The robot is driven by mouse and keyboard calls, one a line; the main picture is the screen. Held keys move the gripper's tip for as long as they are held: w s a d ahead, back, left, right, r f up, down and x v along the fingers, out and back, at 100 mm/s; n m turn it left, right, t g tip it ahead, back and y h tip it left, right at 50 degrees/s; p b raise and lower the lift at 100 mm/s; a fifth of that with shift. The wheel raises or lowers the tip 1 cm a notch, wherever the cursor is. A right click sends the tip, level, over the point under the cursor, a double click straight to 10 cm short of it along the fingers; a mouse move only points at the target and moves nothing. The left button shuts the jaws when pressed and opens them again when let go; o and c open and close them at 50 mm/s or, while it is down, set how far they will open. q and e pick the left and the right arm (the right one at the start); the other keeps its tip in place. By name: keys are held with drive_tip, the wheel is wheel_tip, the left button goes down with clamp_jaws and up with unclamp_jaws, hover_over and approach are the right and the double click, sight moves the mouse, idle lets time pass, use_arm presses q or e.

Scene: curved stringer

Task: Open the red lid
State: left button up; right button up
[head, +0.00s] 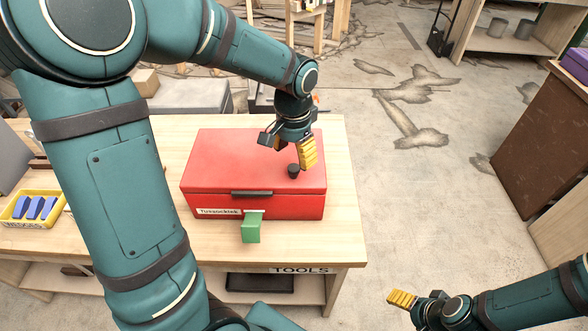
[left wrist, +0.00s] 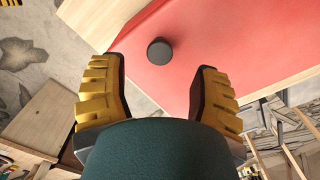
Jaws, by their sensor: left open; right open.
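A red toolbox with a closed red lid (head: 240,160) stands on the wooden table. A black round knob (head: 293,171) sits on the right part of the lid, and a dark handle (head: 252,194) is at its front edge. A green block-shaped piece (head: 251,229) is at the box's front. My left gripper (head: 305,160) is open over the right part of the lid, close to the knob. In the left wrist view the knob (left wrist: 160,51) shows beyond and between the open yellow fingers. My right gripper (head: 400,300) is at the lower right, away from the table, with its fingers seen side-on.
A yellow bin (head: 32,208) with blue pieces is at the table's left. The wooden table (head: 340,200) is bare to the right of the toolbox. My left arm covers part of the table. A brown cabinet (head: 540,130) stands far right, with open floor between.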

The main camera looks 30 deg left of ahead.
sight(294, 167)
use_arm(q)
drive_tip(key=shift+f+b, duration=0.35)
drive_tip(key=shift+f, duration=2.4)
drive_tip(key=shift+c, duration=0.2)
drive_tip(key=shift+r, duration=0.1)
clamp_jaws()
